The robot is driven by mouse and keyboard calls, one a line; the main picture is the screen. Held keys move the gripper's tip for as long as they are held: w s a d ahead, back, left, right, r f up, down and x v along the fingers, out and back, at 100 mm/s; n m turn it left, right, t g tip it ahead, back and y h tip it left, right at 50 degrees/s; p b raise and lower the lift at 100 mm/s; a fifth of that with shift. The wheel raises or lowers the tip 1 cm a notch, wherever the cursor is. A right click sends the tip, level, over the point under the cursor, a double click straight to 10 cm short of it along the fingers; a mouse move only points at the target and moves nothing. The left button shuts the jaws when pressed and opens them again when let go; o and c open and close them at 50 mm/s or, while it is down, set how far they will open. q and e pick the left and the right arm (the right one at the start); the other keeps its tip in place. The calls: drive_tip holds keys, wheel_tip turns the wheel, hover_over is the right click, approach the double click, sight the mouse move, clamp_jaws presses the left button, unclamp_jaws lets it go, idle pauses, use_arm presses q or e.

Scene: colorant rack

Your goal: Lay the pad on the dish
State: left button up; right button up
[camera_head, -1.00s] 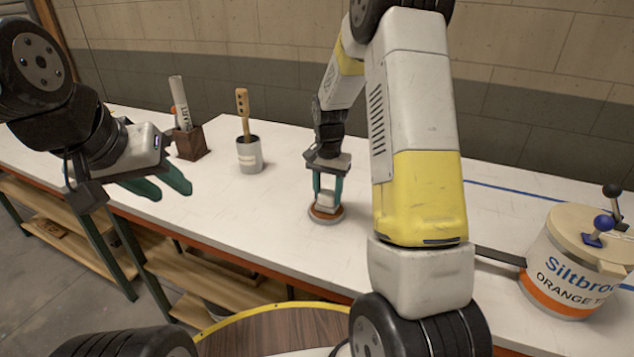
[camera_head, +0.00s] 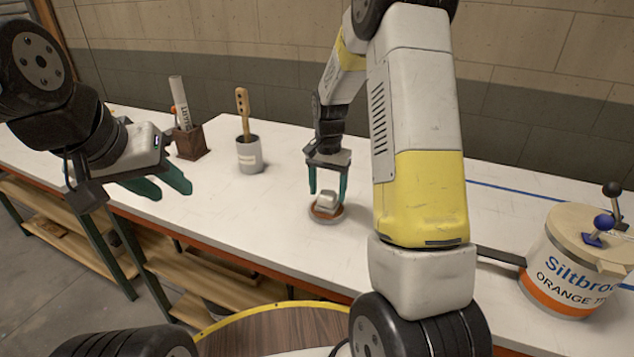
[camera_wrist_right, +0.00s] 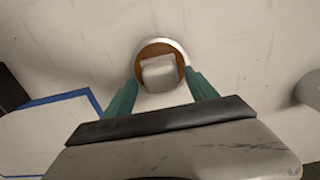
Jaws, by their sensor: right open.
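The pad (camera_head: 326,201) is a small pale grey-white block. It lies on the round dish (camera_head: 327,215), which has a brown-orange inside and a pale rim and stands on the white table. In the right wrist view the pad (camera_wrist_right: 160,73) sits within the rim of the dish (camera_wrist_right: 176,45). My right gripper (camera_head: 327,191) is open, with its green fingers just above and behind the pad, apart from it. It also shows in the right wrist view (camera_wrist_right: 163,88). My left gripper (camera_head: 168,187) hangs at the left by the table's front edge, its two green fingers apart and empty.
A grey cup (camera_head: 250,156) with a wooden-handled tool and a brown holder (camera_head: 192,145) with a rolled tube stand at the back left. A large orange-banded can (camera_head: 565,268) stands at the right. The table (camera_head: 240,215) is clear around the dish.

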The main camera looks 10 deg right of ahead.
sight(328, 193)
wheel_tip(328, 193, up, 10)
drive_tip(key=s+r+n+t+y, duration=0.1)
drive_tip(key=s+r+n+t, duration=0.2)
drive_tip(key=s+r, duration=0.7)
drive_tip(key=s+a+r+n+t, duration=0.1)
drive_tip(key=s+n, duration=0.1)
drive_tip(key=s, duration=0.5)
drive_tip(key=s+a+r+n+t+y, duration=0.1)
drive_tip(key=s+n+t, duration=0.1)
drive_tip(key=s, duration=0.6)
drive_tip(key=shift+a+r, duration=0.35)
drive_tip(key=shift+a, duration=0.05)
